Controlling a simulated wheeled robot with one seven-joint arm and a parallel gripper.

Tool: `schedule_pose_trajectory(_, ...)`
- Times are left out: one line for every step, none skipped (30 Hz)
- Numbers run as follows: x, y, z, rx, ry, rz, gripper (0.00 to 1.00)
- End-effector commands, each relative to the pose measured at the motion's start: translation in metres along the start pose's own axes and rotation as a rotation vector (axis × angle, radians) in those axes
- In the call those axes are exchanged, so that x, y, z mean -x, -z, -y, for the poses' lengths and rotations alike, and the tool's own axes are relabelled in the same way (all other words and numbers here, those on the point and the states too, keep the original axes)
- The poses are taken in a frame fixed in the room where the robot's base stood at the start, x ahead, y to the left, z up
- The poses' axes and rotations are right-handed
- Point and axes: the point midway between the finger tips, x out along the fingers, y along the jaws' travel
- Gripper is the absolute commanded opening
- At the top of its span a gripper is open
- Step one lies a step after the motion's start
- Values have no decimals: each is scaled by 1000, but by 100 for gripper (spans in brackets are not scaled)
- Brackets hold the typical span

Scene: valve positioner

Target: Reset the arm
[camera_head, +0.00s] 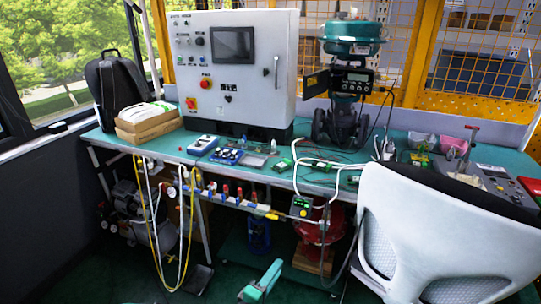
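No part of my arm or gripper can be made out for certain in the head view. A teal, elongated object (262,282) shows at the bottom edge, below the bench. I cannot tell what it belongs to. The valve with its teal actuator and black positioner (356,80) stands upright on the green workbench (158,142), right of the white control cabinet (235,95).
A white chair back (430,235) blocks the bench's front right. Boxes (148,122) and a black backpack (113,88) sit at the left end. Small devices (227,155) and green-tipped cables (283,165) lie along the front. Yellow and white hoses (155,220) hang down below it.

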Motion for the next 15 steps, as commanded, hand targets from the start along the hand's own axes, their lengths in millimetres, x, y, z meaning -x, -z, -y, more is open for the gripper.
schedule_pose_trajectory(-8,-5,-7,-11,11,33,27)
schedule_pose_trajectory(-12,-8,-10,-17,19,52,27)
schedule_pose_trajectory(-17,-12,-14,-24,31,79,27)
schedule_pose_trajectory(-21,-15,-18,-31,41,100,27)
schedule_pose_trajectory(-26,-19,-22,-38,51,122,27)
schedule_pose_trajectory(-32,-25,-27,-48,67,156,27)
schedule_pose_trajectory(-38,-30,-32,-58,80,185,27)
schedule_pose_trajectory(-43,-36,-37,-68,94,215,27)
schedule_pose_trajectory(-52,-44,-44,-82,116,259,27)
schedule_pose_trajectory(-58,-51,-50,-96,133,295,27)
schedule_pose_trajectory(-64,-59,-56,-108,152,331,27)
schedule_pose_trajectory(-72,-69,-64,-125,176,378,27)
schedule_pose_trajectory(-77,-77,-69,-138,196,413,27)
schedule_pose_trajectory(-82,-85,-75,-151,214,447,27)
schedule_pose_trajectory(-89,-96,-82,-169,240,492,27)
